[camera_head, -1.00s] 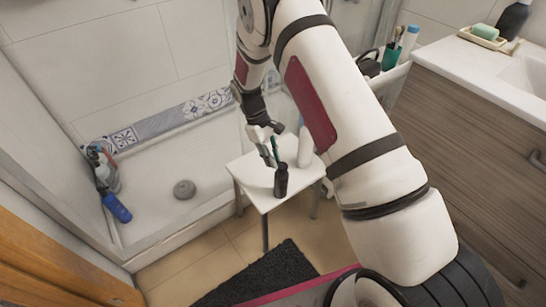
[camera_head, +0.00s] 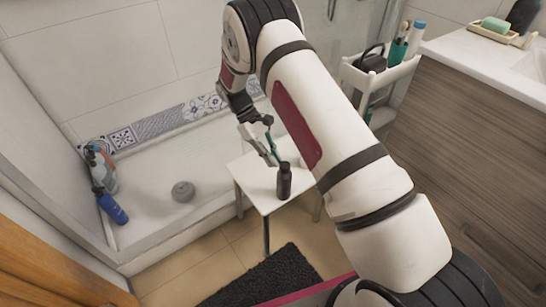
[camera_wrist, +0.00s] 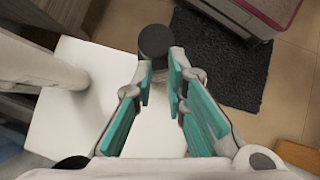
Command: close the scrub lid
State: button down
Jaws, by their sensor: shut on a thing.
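A dark bottle (camera_head: 284,182) with a narrower top, apparently the scrub, stands upright on the white stool (camera_head: 248,172). My gripper (camera_head: 275,160) reaches down from the upper left to the bottle's top. In the wrist view, the dark round top (camera_wrist: 155,40) shows at the ends of the teal-padded fingers (camera_wrist: 161,66). My gripper is shut on the bottle near its top, though the exact contact is hard to make out. Whether the lid is closed cannot be told.
A dark mat (camera_head: 268,277) lies in front. A shower tray with bottles (camera_head: 110,207) is left; a cart (camera_head: 385,78) and vanity (camera_head: 470,130) are right.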

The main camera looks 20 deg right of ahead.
jog(key=shift+f, duration=0.2)
jog(key=c, duration=1.7)
grip_release()
jog(key=o, duration=0.5)
jog(key=shift+s+d, duration=0.1)
jog(key=shift+r, duration=0.15)
jog(key=v, duration=1.2)
